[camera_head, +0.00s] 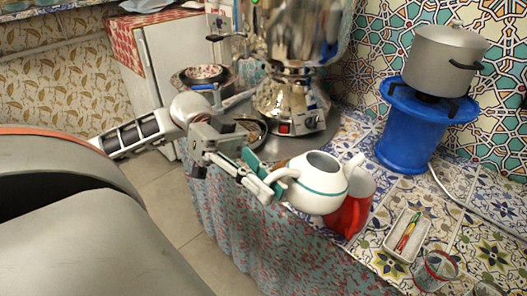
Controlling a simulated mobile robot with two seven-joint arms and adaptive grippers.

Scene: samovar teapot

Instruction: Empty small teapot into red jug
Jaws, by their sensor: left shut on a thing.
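The small teapot (318,189) is white with a teal band, and its top is open. My left gripper (270,185) is shut on the teapot's handle at its left side. The teapot's spout (354,164) points right, over or near the mouth of the red jug (350,215). The teapot hides the jug's left part. I cannot tell whether the two touch. I see no liquid coming from the spout. My right gripper is not in view.
A silver samovar (292,100) stands behind on a round metal tray. A grey pot (446,60) sits on a blue stand (411,130) at the back right. A small white dish (407,235) and a glass (436,268) stand on the tiled counter at the front right.

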